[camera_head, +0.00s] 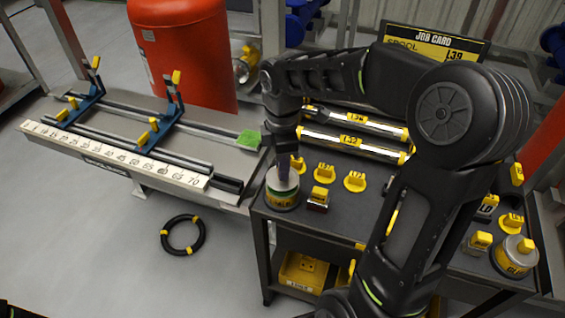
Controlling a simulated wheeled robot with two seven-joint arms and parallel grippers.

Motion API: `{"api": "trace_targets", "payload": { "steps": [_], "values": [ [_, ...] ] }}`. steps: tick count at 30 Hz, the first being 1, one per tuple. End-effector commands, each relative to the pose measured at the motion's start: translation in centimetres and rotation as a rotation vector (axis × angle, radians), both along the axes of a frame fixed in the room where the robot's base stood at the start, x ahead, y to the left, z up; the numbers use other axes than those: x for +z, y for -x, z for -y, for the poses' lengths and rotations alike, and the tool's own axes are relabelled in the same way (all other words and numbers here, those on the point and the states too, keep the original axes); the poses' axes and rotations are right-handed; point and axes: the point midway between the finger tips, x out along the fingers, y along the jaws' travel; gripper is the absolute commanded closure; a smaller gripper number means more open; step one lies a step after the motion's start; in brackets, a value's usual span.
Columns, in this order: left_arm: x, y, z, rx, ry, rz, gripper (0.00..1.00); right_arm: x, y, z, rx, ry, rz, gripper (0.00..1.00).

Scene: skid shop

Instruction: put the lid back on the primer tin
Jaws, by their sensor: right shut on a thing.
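A small round tin (282,202) with a green band and a yellow label stands at the left front corner of the dark cart top. I take it to be the primer tin, though its label is too small to read surely. My right gripper (284,168) points straight down over this tin and is shut on the pale round lid (273,180). The lid is at the tin's top; I cannot tell whether it is fully seated or slightly above the rim. My fingers hide part of the lid. My left gripper is not in view.
Metal tubes (350,141) lie behind. Another tin (514,255) stands at the right. A measuring bench (120,171) adjoins the cart on the left.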

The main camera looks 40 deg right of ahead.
Motion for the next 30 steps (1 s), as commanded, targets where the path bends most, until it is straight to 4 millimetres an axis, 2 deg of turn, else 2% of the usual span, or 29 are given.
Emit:
{"api": "trace_targets", "payload": {
  "steps": [3,9,30],
  "values": [
    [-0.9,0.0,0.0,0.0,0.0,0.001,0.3,-1.2,0.0,0.0,0.0,0.0,-0.001,1.0],
    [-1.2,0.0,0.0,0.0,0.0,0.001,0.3,-1.8,0.0,0.0,0.0,0.0,-0.001,1.0],
    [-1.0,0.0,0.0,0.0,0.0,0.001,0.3,-1.7,0.0,0.0,0.0,0.0,0.0,1.0]
  ]
}}
